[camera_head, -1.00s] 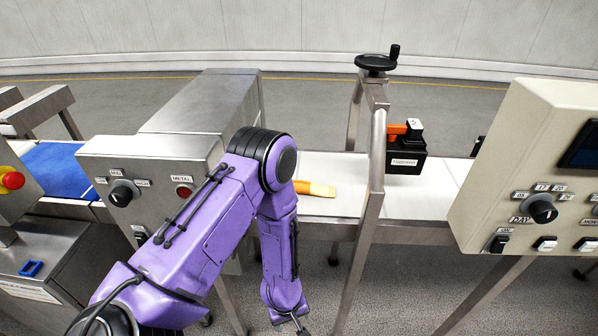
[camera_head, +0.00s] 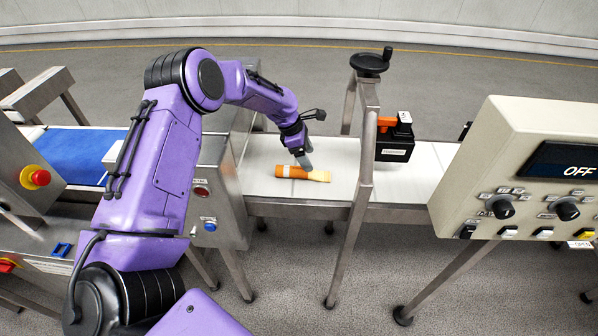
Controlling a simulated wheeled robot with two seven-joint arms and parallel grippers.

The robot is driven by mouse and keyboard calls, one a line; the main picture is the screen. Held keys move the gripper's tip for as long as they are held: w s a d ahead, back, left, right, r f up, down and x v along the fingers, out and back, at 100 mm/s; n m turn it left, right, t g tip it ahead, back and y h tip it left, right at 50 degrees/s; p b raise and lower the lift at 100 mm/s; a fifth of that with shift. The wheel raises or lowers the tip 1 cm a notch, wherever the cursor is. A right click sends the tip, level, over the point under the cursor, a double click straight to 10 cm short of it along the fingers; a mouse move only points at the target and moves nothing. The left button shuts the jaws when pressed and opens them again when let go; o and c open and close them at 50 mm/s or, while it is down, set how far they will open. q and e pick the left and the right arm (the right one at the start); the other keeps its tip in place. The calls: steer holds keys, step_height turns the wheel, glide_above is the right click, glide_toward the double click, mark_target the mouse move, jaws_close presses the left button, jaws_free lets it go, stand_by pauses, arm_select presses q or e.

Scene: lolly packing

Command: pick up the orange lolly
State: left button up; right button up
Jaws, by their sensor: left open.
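The orange lolly (camera_head: 285,172) lies flat on the white conveyor belt, just right of the metal housing. It is orange with a pale band, and its right end is a lighter yellow. My left gripper (camera_head: 306,164) is open and points down right over the lolly, near its middle. The fingers overlap the lolly in the picture; I cannot tell whether they touch it. My right gripper is not in view.
A metal post frame with a black handwheel (camera_head: 371,62) stands right of the lolly. A black printer unit (camera_head: 395,142) hangs beyond it. A beige control box (camera_head: 520,175) stands at the right. The white belt (camera_head: 262,188) around the lolly is clear.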

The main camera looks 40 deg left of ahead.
mark_target(315, 172)
arm_select(q)
steer(key=p+x, duration=0.2)
steer(key=x, duration=0.4)
steer(key=shift+f, duration=0.2)
steer(key=shift+w+d+f, duration=0.15)
steer(key=shift+f, duration=0.25)
steer(key=c, duration=1.2)
